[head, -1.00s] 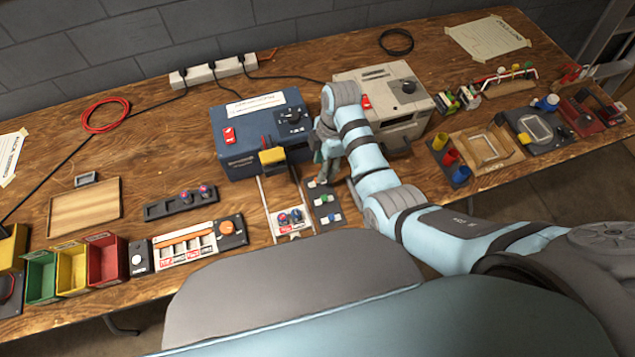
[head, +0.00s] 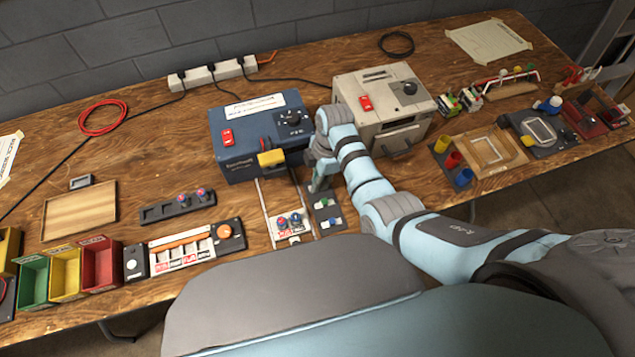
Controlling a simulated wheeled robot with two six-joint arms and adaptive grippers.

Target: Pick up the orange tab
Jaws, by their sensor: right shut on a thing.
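My right gripper (head: 317,187) points down at the far end of a small dark board (head: 328,216) in front of the blue charger box. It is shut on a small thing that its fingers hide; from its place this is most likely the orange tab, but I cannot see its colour. Small green and blue tabs show on the near part of the board. I cannot tell whether the fingertips still touch the board. My left gripper is not in view.
The blue charger (head: 262,140) with a yellow block (head: 271,158) stands just behind-left of the gripper. A beige charger (head: 385,105) stands to the right. A railed slide (head: 270,215) lies close on the left. Bare wood lies right of the board.

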